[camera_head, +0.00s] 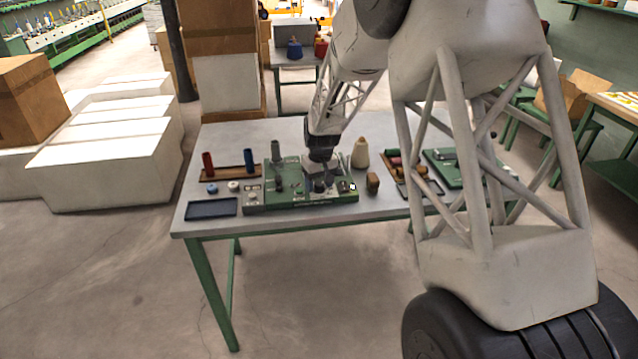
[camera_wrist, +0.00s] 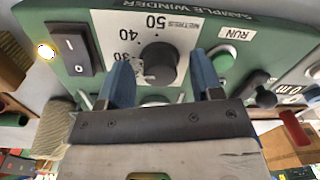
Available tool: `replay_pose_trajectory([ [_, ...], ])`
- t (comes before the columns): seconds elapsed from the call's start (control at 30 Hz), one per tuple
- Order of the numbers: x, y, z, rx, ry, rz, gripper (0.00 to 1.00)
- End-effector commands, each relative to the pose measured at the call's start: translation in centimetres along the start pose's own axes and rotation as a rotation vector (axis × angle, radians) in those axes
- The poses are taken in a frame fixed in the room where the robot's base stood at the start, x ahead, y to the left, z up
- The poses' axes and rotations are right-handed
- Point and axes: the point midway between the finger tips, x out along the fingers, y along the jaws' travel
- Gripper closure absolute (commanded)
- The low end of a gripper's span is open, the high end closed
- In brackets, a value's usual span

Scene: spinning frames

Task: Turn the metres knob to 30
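The metres knob (camera_wrist: 157,62) is a dark round knob on a white dial plate (camera_wrist: 188,38) marked 50, 40 and 30, upside down in the wrist view. Its pointer setting is too unclear to read. My gripper (camera_wrist: 162,66) is open, with one blue finger on each side of the knob; contact between fingers and knob is not clear. In the head view my gripper (camera_head: 319,180) reaches down over the front of the green sample winder (camera_head: 262,206), and the knob there is mostly hidden.
Next to the dial are a black rocker switch (camera_wrist: 72,48), a lit lamp (camera_wrist: 46,51) and a green RUN button (camera_wrist: 223,59). A black lever (camera_wrist: 262,92) is at the right.

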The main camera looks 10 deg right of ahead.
Motion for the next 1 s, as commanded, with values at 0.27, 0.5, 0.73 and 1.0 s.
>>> replay_pose_trajectory([
  [0.27,0.0,0.0,0.0,0.0,0.0,0.0,0.41],
  [0.5,-1.2,0.0,0.0,0.0,0.0,0.0,0.41],
  [0.73,-3.9,0.0,0.0,0.0,0.001,0.0,0.41],
  [1.0,-7.0,0.0,0.0,0.0,0.002,0.0,0.41],
])
